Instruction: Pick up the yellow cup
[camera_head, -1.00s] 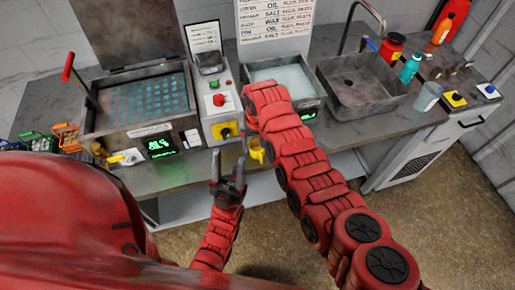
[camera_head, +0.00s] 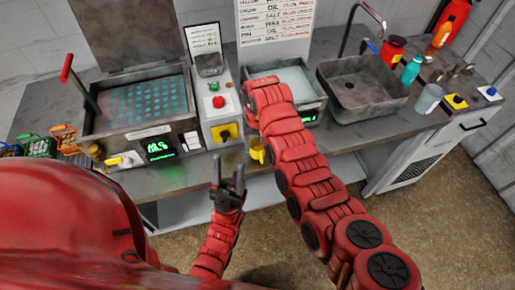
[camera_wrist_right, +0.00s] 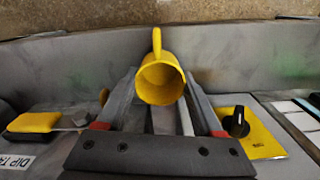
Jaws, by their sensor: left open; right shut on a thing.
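The yellow cup (camera_head: 257,151) shows in part beside my right arm, near the front edge of the worktop in the head view. In the right wrist view the cup (camera_wrist_right: 160,82) sits between the fingers of my right gripper (camera_wrist_right: 160,92), its round mouth facing the camera and its handle pointing up in the picture. My right gripper is shut on the cup. In the head view its fingers are mostly hidden by my arm. My left gripper (camera_head: 229,170) is open and empty in front of the worktop edge, left of the cup.
A bath with a green display (camera_head: 160,147) stands left, beside a control box with a red button (camera_head: 218,102). A bath of pale liquid (camera_head: 290,78) and a sink (camera_head: 362,85) lie right. Small baskets (camera_head: 38,145) stand far left; bottles (camera_head: 411,68) stand right.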

